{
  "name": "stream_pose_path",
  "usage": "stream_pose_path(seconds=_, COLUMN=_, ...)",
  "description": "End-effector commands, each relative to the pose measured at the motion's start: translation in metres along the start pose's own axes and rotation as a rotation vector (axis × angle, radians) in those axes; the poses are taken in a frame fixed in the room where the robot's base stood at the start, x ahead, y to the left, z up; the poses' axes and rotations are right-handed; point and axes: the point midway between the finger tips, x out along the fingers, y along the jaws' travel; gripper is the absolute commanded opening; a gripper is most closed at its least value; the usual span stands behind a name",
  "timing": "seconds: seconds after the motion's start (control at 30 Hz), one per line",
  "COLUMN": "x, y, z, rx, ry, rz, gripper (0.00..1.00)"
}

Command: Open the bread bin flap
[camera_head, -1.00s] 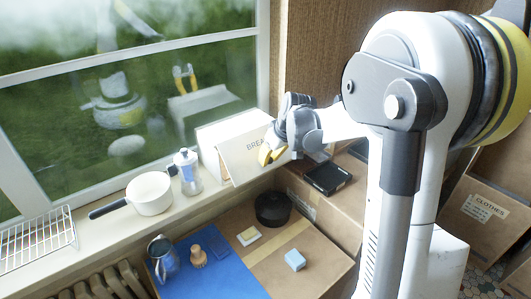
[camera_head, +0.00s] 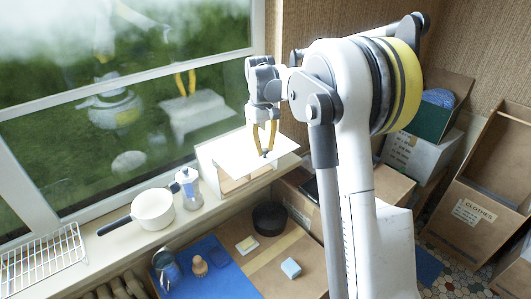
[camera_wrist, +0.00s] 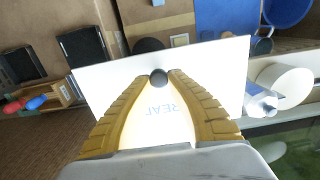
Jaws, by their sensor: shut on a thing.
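In the wrist view, my gripper (camera_wrist: 159,76) is shut on the small dark knob (camera_wrist: 158,78) of the flap (camera_wrist: 105,100). Part of the flap's lettering shows between the fingers. Most of the bin's inside is hidden.
Below are a black pot (camera_head: 270,217), a blue mat (camera_head: 215,277) and cardboard boxes. The window glass is close behind the bin.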

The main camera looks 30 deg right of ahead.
Motion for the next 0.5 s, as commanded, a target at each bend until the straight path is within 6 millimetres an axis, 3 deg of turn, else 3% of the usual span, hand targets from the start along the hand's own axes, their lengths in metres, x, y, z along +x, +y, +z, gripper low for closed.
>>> stream_pose_path(seconds=0.2, x=-0.015, y=0.0, z=-0.011, rx=-0.001, ry=0.004, rz=0.0, gripper=0.0)
stream_pose_path(seconds=0.5, x=-0.023, y=0.0, z=-0.019, rx=-0.001, ry=0.005, rz=0.0, gripper=0.0)
